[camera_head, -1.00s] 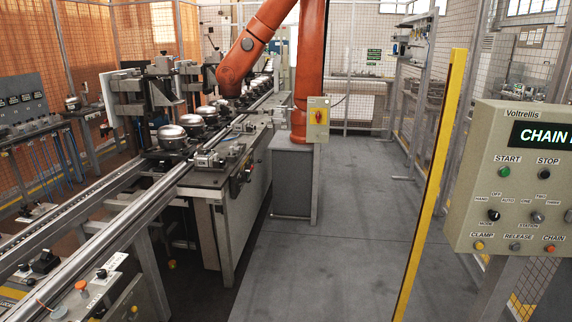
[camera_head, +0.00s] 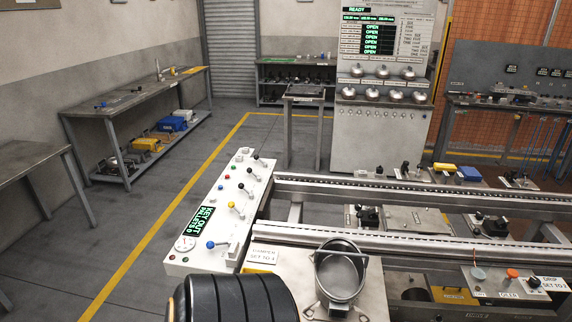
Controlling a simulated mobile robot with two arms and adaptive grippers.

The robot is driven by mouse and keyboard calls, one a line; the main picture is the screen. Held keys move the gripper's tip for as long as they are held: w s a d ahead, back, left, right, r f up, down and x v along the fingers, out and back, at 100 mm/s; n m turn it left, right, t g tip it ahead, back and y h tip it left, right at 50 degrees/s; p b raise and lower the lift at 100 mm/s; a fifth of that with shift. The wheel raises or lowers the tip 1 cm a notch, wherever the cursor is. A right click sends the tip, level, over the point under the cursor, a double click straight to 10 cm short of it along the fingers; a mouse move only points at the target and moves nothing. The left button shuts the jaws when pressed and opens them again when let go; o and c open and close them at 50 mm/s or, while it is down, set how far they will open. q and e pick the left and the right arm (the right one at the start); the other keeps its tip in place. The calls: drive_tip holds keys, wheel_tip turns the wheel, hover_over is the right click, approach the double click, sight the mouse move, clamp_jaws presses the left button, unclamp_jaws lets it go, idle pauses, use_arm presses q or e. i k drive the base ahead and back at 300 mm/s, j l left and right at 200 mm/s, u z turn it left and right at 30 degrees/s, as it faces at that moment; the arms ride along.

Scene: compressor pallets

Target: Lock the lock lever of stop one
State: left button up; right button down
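A white control panel (camera_head: 200,262) stands at the left end of the conveyor rails. The labels are too small to read, so I cannot tell which is the lock lever of stop one. Small black-knobbed fixtures (camera_head: 368,216) also sit between the rails. Neither of my grippers is in view.
The conveyor rails (camera_head: 400,188) run to the right. A black ribbed shape (camera_head: 232,300) fills the bottom edge. Open floor lies left of the panel, before a workbench (camera_head: 130,102).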

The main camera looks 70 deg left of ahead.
sight(359, 214)
drive_tip(key=u, duration=2.35)
